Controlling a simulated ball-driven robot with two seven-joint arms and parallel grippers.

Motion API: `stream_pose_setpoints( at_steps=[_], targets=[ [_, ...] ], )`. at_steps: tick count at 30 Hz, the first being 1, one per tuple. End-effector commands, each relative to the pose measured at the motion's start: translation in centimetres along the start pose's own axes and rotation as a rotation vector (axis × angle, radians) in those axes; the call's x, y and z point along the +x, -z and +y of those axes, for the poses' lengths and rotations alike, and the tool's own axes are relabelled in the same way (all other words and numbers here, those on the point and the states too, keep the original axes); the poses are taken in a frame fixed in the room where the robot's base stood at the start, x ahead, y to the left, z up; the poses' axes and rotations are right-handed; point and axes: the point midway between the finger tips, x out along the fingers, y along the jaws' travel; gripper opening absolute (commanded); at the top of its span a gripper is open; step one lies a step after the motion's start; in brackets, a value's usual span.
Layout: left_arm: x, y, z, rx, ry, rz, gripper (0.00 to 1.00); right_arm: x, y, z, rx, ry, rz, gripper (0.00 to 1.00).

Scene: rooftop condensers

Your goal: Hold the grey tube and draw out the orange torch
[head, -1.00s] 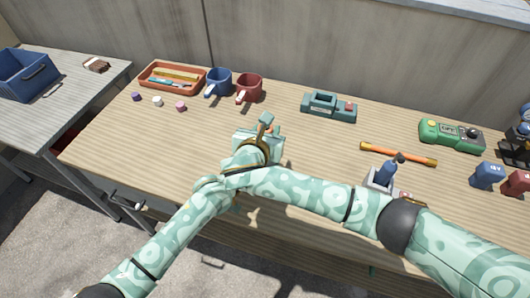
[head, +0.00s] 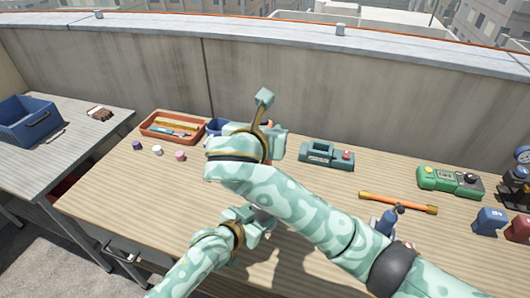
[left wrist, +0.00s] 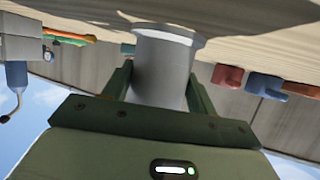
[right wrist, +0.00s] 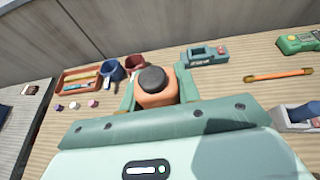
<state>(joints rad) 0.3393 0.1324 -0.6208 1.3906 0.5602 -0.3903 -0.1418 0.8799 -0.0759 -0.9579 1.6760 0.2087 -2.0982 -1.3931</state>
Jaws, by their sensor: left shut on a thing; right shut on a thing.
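The grey tube (left wrist: 165,75) shows in the left wrist view, with a wider rim at its end toward the tabletop. My left gripper (left wrist: 160,85) is shut around its sides. In the head view my left gripper (head: 245,222) is low at the bench front, and the tube is hidden behind my right arm. The orange torch (right wrist: 156,97), with a dark round end, stands between the fingers of my right gripper (right wrist: 157,92), which is shut on it. In the head view my right gripper (head: 268,138) is higher and farther back. Whether the torch's lower end is inside the tube is hidden.
An orange tray (head: 172,139) of pens, a blue mug (head: 214,128), and a teal device (head: 327,155) stand behind. A blue crate (head: 28,124) sits on the left table.

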Motion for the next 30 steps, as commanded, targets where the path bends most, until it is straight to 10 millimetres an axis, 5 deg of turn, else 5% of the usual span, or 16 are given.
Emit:
stream_pose_setpoints(
  at_steps=[12, 13, 15, 21, 24, 30],
  targets=[
    [0.00, 0.00, 0.00, 0.000, 0.000, 0.000, 0.33, -0.66, -1.59, -0.01, 0.001, 0.000, -0.001, 0.00],
    [0.00, 0.00, 0.00, 0.000, 0.000, 0.000, 0.60, -0.66, -1.59, 0.00, 0.001, 0.000, -0.001, 0.00],
    [0.00, 0.00, 0.00, 0.000, 0.000, 0.000, 0.80, -0.66, -1.58, 0.00, 0.001, 0.000, -0.001, 0.00],
    [0.00, 0.00, 0.00, 0.000, 0.000, 0.000, 0.83, -0.65, -1.56, 0.00, 0.001, 0.000, -0.001, 0.00],
    [0.00, 0.01, 0.00, 0.000, 0.000, 0.000, 1.00, -0.65, -1.56, 0.00, 0.001, 0.000, -0.001, 0.00],
    [-0.06, 0.03, -0.01, 0.000, 0.000, 0.000, 1.00, -0.69, -1.63, -0.01, 0.001, 0.000, -0.002, 0.00]
  ],
)
